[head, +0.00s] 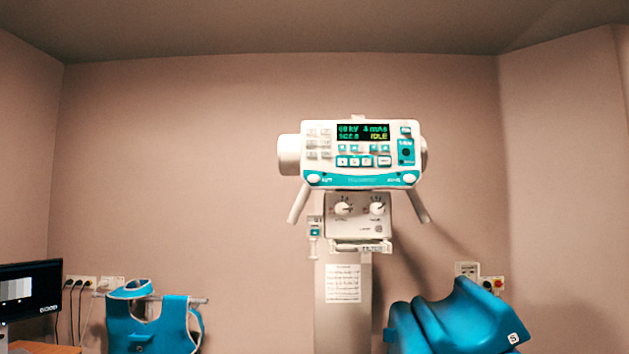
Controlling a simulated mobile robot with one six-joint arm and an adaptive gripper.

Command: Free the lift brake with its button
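A white X-ray unit head with a teal-trimmed control panel (360,153) stands on a column in the middle of the head view. Its display (363,132) shows green figures and the yellow word IDLE. A white oval button (313,178) sits at the panel's lower left corner beside a small label that seems to read LIFT. A similar white button (411,178) sits at the lower right corner; its label is too small to read. Handles slope down on both sides. My gripper is not in view.
Below the panel is a box with two knobs (360,211), then a column (326,300) with a paper sheet. A blue apron (148,330) hangs at lower left near a monitor (30,295). A blue padded item (455,320) marked S is at lower right. Wall sockets are behind.

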